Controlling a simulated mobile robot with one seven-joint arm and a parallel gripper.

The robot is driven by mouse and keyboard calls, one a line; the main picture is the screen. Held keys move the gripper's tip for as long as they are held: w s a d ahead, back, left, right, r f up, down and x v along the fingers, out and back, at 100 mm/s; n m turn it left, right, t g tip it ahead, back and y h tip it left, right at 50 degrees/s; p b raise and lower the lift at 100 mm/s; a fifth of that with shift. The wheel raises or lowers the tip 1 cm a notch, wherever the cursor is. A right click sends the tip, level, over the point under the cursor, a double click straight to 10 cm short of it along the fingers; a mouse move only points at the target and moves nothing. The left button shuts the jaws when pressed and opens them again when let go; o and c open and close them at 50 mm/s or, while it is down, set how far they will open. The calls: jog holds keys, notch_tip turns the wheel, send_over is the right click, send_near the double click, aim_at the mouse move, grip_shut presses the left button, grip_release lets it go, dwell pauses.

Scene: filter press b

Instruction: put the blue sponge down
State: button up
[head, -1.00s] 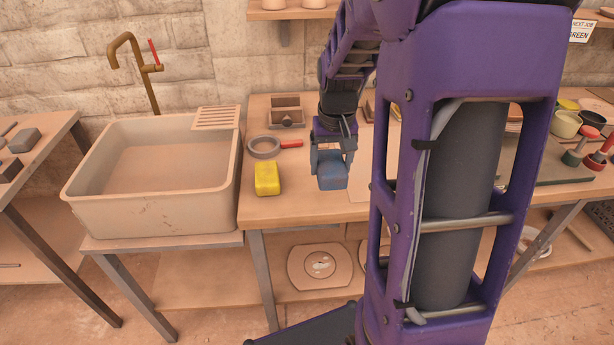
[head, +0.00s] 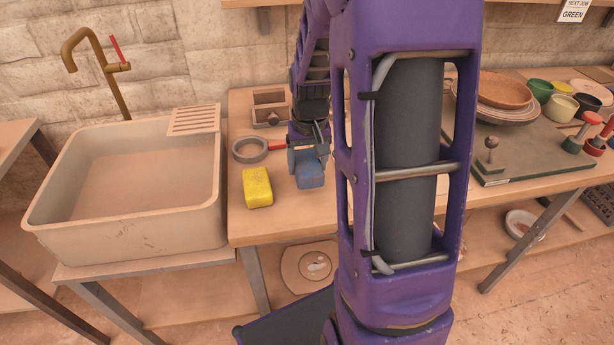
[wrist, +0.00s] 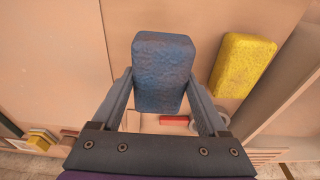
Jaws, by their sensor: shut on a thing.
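The blue sponge (head: 311,173) is at the wooden table's left part, just right of the yellow sponge (head: 257,187). My gripper (head: 308,160) is shut on it from above, with a finger on each side. In the wrist view the blue sponge (wrist: 163,72) sits between the two fingers (wrist: 163,90), and the yellow sponge (wrist: 243,65) lies apart from it to the right. I cannot tell whether the blue sponge touches the tabletop (head: 275,222).
A sink (head: 130,190) stands left of the table. A tape roll (head: 250,150), a red-handled tool and a wooden box (head: 268,107) lie behind the sponges. A green board (head: 520,150), plates (head: 500,95) and bowls are at the right. The tabletop's front strip is clear.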

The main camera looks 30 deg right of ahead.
aim_at(309, 167)
jog(key=shift+f, duration=1.95)
jog(key=shift+b, duration=0.3)
jog(key=shift+f, duration=0.2)
jog(key=o, duration=1.1)
jog(key=shift+r, duration=0.15)
jog(key=r, duration=0.4)
jog(key=s+r+p, duration=0.1)
jog(key=r, duration=0.7)
jog(key=shift+s+a+p, duration=0.25)
jog(key=shift+s+p, duration=0.15)
